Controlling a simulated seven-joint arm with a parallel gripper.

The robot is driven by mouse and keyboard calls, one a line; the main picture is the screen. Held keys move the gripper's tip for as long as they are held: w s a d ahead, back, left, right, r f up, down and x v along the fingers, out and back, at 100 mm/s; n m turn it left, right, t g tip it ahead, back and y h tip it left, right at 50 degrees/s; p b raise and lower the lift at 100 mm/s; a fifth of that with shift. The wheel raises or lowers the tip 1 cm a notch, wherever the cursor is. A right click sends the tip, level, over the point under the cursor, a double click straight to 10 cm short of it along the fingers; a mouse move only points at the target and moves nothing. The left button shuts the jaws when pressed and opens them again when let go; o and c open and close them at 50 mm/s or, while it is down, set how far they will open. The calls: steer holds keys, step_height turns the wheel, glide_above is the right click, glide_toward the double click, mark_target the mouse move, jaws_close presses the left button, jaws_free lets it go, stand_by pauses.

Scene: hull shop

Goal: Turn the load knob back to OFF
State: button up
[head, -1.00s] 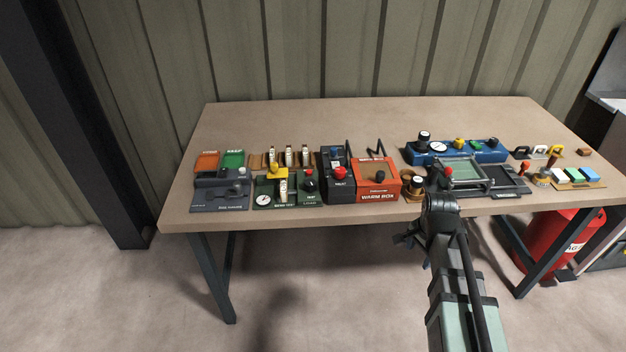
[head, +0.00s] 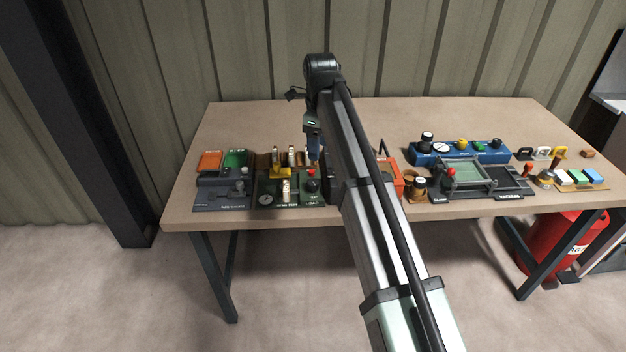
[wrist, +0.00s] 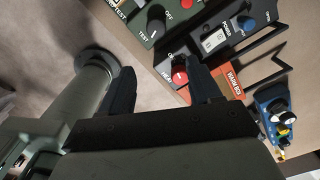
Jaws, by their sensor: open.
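The load knob is a black knob (head: 311,186) with a red part above it, on the right part of the green panel (head: 283,199). In the wrist view the black knob (wrist: 156,20) stands at the top between the TEST and OFF lettering, with a pale pointer mark; its exact setting is hard to read. My gripper (wrist: 162,84) is open and empty, its two dark fingers apart. In the head view my gripper (head: 313,150) hangs above and behind the green panel, apart from the knob.
A dark box with a red HEAT knob (wrist: 180,75) lies by the right fingertip in the wrist view. The orange warm box (wrist: 230,84) is beside it, mostly behind my arm in the head view. A blue gauge unit (head: 460,152) stands right. The table's back strip is clear.

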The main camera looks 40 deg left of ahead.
mark_target(313, 182)
steer(key=shift+m, duration=0.4)
steer(key=f, duration=0.4)
steer(key=a+f, duration=0.1)
steer(key=f, duration=0.8)
steer(key=shift+s+a, duration=0.3)
steer(key=shift+s, duration=0.05)
steer(key=shift+c, duration=0.3)
steer(key=c, duration=1)
